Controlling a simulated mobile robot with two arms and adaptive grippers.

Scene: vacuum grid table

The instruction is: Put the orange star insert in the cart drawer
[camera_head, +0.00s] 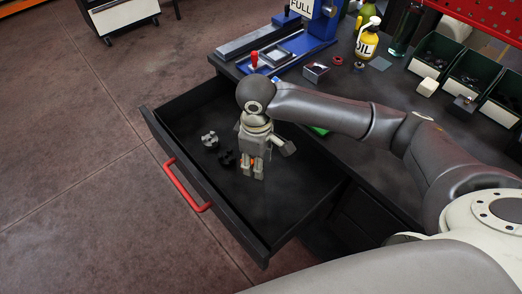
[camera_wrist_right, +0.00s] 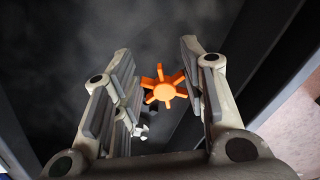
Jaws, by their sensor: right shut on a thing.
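The orange star insert (camera_wrist_right: 163,89) is between the two fingers of my right gripper (camera_wrist_right: 160,85) in the right wrist view. In the head view, my right gripper (camera_head: 251,171) points down inside the outline of the open cart drawer (camera_head: 228,222). Only a small orange patch of the insert (camera_head: 252,160) shows between the fingers there. How far the insert is above the drawer floor is hard to tell. My left gripper is not in view.
A grey insert (camera_head: 210,140) and a black insert (camera_head: 227,158) lie in the drawer, left of my right gripper. The drawer has a red handle (camera_head: 187,185). The cart top holds a blue fixture (camera_head: 303,45), an oil bottle (camera_head: 367,42) and green bins (camera_head: 435,55). The drawer's near floor is bare.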

